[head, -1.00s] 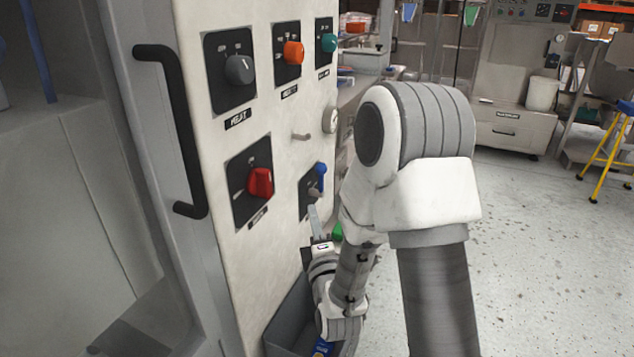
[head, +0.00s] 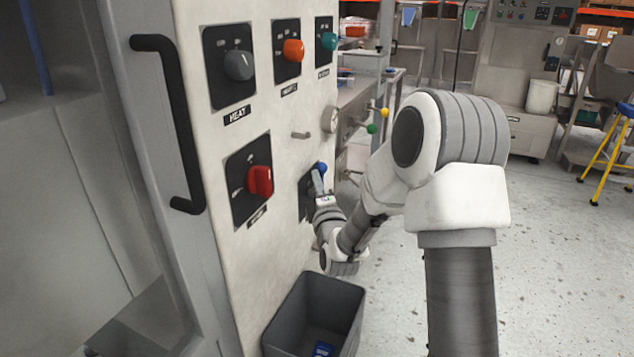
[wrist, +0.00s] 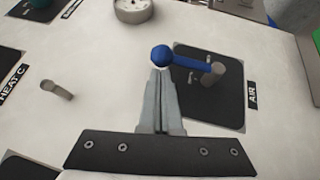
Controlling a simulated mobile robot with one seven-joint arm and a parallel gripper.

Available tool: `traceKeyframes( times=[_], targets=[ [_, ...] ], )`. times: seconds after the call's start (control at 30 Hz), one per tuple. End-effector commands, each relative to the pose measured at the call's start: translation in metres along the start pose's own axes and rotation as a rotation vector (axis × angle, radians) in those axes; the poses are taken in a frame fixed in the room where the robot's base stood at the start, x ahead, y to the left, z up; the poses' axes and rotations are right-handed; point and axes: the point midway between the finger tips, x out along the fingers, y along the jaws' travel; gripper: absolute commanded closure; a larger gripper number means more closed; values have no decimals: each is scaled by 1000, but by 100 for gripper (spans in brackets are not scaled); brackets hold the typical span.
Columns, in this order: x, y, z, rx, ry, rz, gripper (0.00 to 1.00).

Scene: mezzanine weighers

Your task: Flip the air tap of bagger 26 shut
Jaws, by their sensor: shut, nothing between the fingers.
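The air tap is a blue lever with a ball end (wrist: 162,56) on a dark plate (wrist: 210,105) labelled AIR in the wrist view. The lever runs from its grey pivot at right to the ball at left. In the head view its blue end (head: 322,168) points up on the pale panel. My gripper (wrist: 160,74) is shut and empty. Its fingertips are right by the ball; I cannot tell whether they touch it. In the head view my gripper (head: 317,183) covers the pivot and most of the plate. No bagger number is readable.
The panel also carries a red knob (head: 260,181), a grey heat knob (head: 239,66), an orange knob (head: 293,50), a teal knob (head: 329,41), a small peg (head: 301,135) and a gauge (head: 330,119). A black handle (head: 178,120) is at left. A grey bin (head: 300,305) stands below.

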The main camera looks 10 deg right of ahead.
Motion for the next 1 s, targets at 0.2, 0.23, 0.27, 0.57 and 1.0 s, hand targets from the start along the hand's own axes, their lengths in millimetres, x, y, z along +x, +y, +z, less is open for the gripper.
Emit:
traceKeyframes(
  times=[0.2,0.23,0.27,0.57,1.0],
  targets=[
    [0,0,0,2,0,-3,100],
    [0,1,0,4,0,-5,100],
    [0,1,0,6,0,-9,100],
    [4,3,3,37,0,-54,100],
    [17,13,11,131,-1,-194,100]
  ],
)
